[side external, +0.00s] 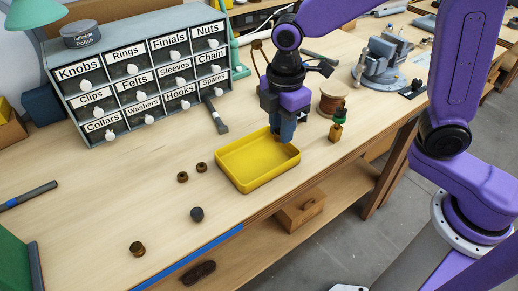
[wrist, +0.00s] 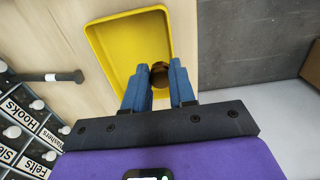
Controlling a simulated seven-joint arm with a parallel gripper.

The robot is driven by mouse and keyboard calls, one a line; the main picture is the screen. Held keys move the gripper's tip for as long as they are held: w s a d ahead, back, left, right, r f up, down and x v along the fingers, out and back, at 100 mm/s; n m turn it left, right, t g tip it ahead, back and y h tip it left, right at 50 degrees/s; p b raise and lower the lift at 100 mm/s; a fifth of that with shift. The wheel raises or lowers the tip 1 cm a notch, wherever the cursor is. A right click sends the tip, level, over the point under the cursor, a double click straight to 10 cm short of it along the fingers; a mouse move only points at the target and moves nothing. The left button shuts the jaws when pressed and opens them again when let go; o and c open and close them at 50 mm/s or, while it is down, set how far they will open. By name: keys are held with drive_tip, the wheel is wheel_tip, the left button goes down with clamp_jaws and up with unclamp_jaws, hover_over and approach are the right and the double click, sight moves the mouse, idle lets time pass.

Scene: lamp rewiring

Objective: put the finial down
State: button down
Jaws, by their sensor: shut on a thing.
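My gripper (side external: 284,137) points down at the right end of the yellow tray (side external: 231,182). In the wrist view its blue fingers (wrist: 159,68) are closed around a small, dark brown, rounded piece, the finial (wrist: 160,75). The finial shows only partly between the fingers, against the inside of the yellow tray (wrist: 112,62). In the side view the fingers mostly hide it. I cannot tell whether it touches the tray floor. The rest of the tray looks empty.
Two small brown rings (side external: 182,177) (side external: 201,167), a dark knob (side external: 197,214) and a brass-brown knob (side external: 137,248) lie left of the tray. A brass, green and black stack (side external: 337,125) and a spool (side external: 333,97) stand close right. A labelled drawer cabinet (side external: 145,78) and hammer (side external: 215,115) are behind.

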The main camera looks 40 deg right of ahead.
hover_over(259, 161)
wheel_tip(259, 161, down, 6)
drive_tip(key=shift+s+d+r, duration=0.1)
drive_tip(key=shift+f, duration=1.65)
drive_tip(key=shift+f, duration=0.1)
drive_tip(key=c, duration=0.9)
unclamp_jaws()
drive_tip(key=shift+c, duration=0.2)
wheel_tip(259, 161, up, 12)
